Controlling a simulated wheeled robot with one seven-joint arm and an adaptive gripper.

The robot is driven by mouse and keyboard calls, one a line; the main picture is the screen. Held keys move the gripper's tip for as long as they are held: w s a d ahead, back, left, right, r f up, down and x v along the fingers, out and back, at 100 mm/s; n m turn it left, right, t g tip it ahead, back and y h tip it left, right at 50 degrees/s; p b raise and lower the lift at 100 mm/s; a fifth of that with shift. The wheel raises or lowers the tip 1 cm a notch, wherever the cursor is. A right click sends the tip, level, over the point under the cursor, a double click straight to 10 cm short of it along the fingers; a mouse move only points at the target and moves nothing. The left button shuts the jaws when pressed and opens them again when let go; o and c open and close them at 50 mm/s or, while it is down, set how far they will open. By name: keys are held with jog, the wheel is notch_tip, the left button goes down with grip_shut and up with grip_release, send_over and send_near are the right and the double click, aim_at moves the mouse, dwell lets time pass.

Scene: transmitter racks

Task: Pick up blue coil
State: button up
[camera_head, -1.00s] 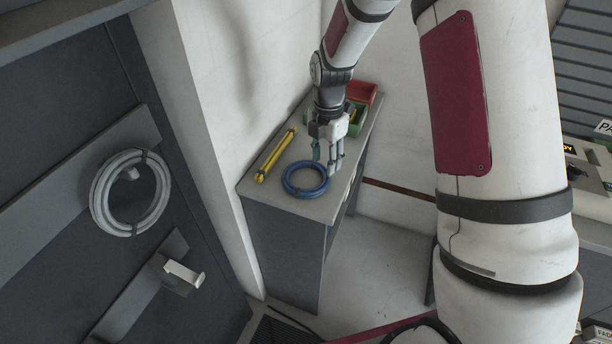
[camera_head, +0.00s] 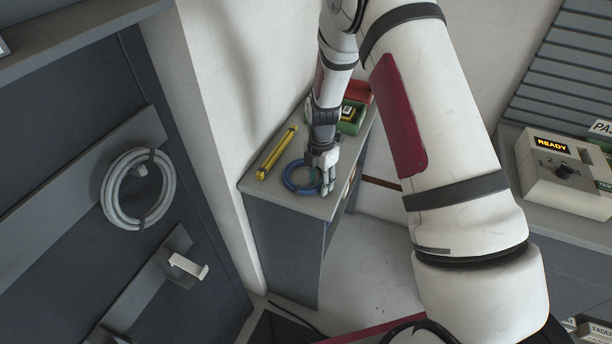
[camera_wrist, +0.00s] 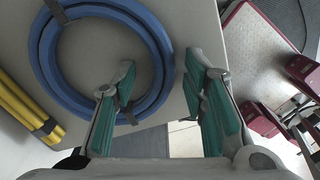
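The blue coil (camera_head: 297,181) lies flat on the top of a grey cabinet (camera_head: 318,208). My gripper (camera_head: 327,186) is pointed down at the coil's right side. In the wrist view the coil (camera_wrist: 48,52) fills the upper left, with dark ties around it. My gripper (camera_wrist: 160,90) is open there, with its green-padded fingers apart. The left finger overlaps the inside of the ring and the right finger is outside it, so the coil's right side lies between them. Whether either finger touches the coil cannot be told.
A yellow rod bundle (camera_head: 277,153) lies left of the coil, near the wall. Green (camera_head: 351,117) and red (camera_head: 360,92) bins stand behind my gripper. A grey cable coil (camera_head: 108,196) hangs on the left panel. A box reading READY (camera_head: 562,172) stands at right.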

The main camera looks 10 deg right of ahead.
grip_shut()
jog(key=shift+r, duration=0.15)
